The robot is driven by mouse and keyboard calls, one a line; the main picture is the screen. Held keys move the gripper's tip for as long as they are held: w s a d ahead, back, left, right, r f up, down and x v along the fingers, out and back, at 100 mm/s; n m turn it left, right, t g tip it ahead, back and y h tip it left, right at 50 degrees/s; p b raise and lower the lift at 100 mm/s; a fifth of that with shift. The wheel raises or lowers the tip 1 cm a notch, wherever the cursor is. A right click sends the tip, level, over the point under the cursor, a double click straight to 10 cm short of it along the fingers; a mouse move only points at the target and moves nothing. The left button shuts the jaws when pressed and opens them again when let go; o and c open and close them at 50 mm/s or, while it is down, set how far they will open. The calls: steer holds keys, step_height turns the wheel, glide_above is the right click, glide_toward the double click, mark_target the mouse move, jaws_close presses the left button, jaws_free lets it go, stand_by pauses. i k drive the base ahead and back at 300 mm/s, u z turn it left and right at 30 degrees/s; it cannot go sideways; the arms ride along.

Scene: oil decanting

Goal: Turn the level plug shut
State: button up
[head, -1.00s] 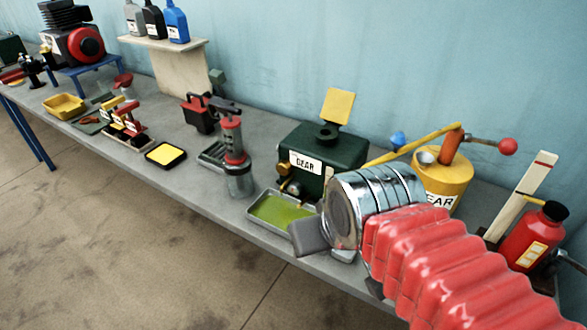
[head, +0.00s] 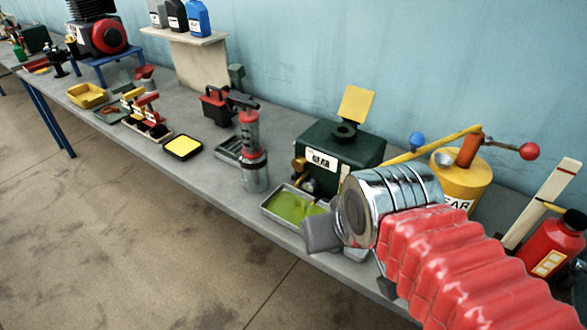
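The dark green gear box (head: 352,149) with a "GEAR" label stands on the bench right of centre. Brass fittings show on its front left side: a round brass knob (head: 299,163) and a smaller brass piece just below it. I cannot tell which is the level plug or whether it is shut. A metal tray (head: 270,213) with green oil lies below them. My gripper (head: 322,234) is in front of the box, right of the tray, at the end of my chrome wrist. One grey finger shows clearly; the gap between the fingers is hidden. No held object is visible.
A yellow can (head: 467,180) with a long spout and red-knobbed lever stands right of the box. A red bottle (head: 548,248) stands at far right. A red and silver pump (head: 251,150) stands left of the tray. The bench's front edge runs close below the tray.

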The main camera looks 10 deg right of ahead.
mark_target(299, 163)
steer(key=u, duration=2.7)
steer(key=i, duration=0.4)
steer(key=z, duration=1)
